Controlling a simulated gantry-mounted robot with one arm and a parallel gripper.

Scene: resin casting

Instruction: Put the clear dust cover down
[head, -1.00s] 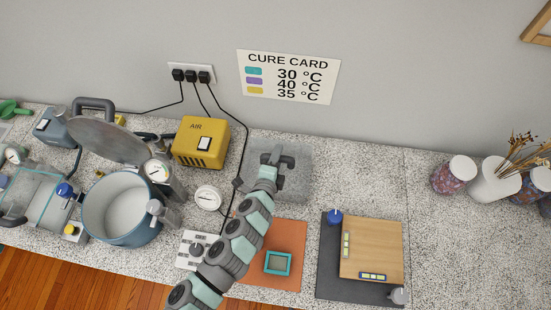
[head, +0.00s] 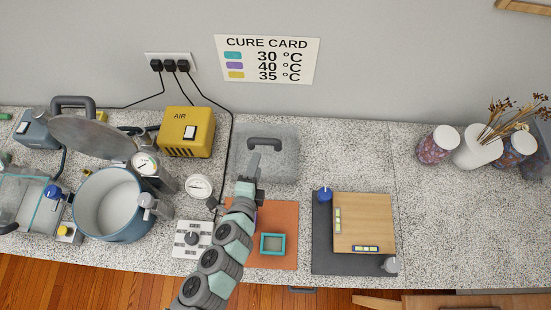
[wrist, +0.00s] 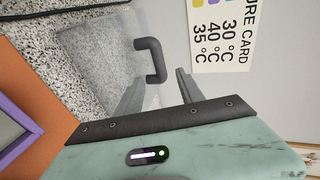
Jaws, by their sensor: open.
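The clear dust cover (head: 284,170) is a see-through box with a dark grey handle (head: 265,140) on top. It appears to sit level on the speckled counter near the wall, between the yellow air box and the wooden board. In the wrist view the handle (wrist: 153,58) lies just beyond my fingertips, with a gap between. My gripper (head: 253,168) is open and empty, in front of the handle on the near side. In the wrist view my open gripper (wrist: 158,80) shows both fingers apart. My fingers hide a small part of the cover's near side.
An orange mat (head: 284,215) with a teal frame (head: 272,244) lies in front; a purple frame (wrist: 15,130) shows in the wrist view. The counter (head: 425,225) is clear right of the board.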

